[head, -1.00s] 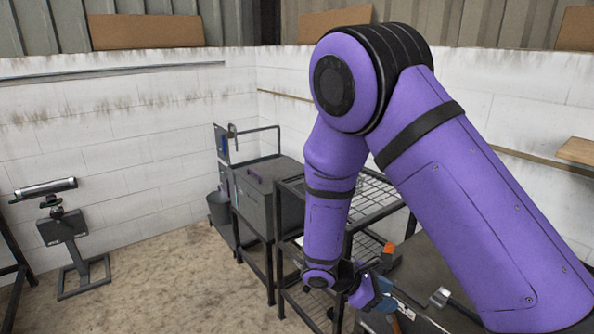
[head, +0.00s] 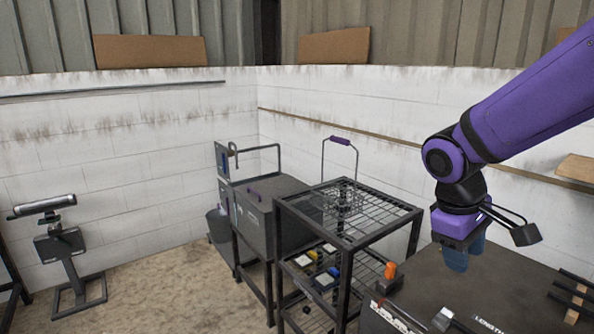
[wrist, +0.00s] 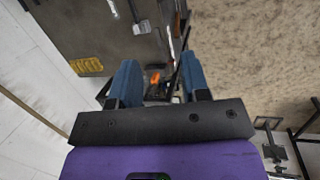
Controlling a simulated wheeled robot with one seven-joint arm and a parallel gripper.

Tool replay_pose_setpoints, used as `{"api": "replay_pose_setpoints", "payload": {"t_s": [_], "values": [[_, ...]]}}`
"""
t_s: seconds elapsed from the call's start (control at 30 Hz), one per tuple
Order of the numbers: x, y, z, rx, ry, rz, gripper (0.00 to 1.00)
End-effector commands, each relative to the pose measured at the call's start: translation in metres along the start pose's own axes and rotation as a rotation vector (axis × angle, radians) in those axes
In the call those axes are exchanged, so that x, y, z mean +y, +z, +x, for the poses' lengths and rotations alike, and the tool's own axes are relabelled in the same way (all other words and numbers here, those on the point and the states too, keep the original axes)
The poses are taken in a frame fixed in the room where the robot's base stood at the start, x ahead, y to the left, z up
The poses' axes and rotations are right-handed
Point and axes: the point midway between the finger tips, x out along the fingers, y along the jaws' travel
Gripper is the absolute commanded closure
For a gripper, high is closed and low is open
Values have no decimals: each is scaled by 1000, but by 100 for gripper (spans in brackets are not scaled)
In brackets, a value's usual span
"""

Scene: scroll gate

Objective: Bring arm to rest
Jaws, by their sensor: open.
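My purple arm (head: 530,98) reaches in from the right in the head view. My gripper (head: 455,262) hangs at its end, pointing down above the dark workbench (head: 430,280). In the wrist view its two blue fingers (wrist: 163,85) stand wide apart with nothing between them. The gripper is open and empty. It appears apart from the bench top.
A black wire-shelf rack (head: 335,238) with small items stands left of the bench. An orange object (head: 390,270) sits near the bench's left edge. A grey box (head: 268,212) is behind the rack. A stand (head: 62,255) is far left; the floor (head: 160,280) between is clear.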

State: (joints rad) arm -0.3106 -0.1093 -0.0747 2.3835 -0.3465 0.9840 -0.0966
Motion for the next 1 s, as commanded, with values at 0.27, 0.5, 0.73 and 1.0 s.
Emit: {"api": "replay_pose_setpoints", "payload": {"t_s": [0.27,0.5,0.73,1.0], "values": [[3,54,-42,203,-70,240,57],[-4,96,-70,377,-117,430,57],[-15,125,-86,504,-143,559,57],[-19,133,-90,546,-153,600,57]]}}
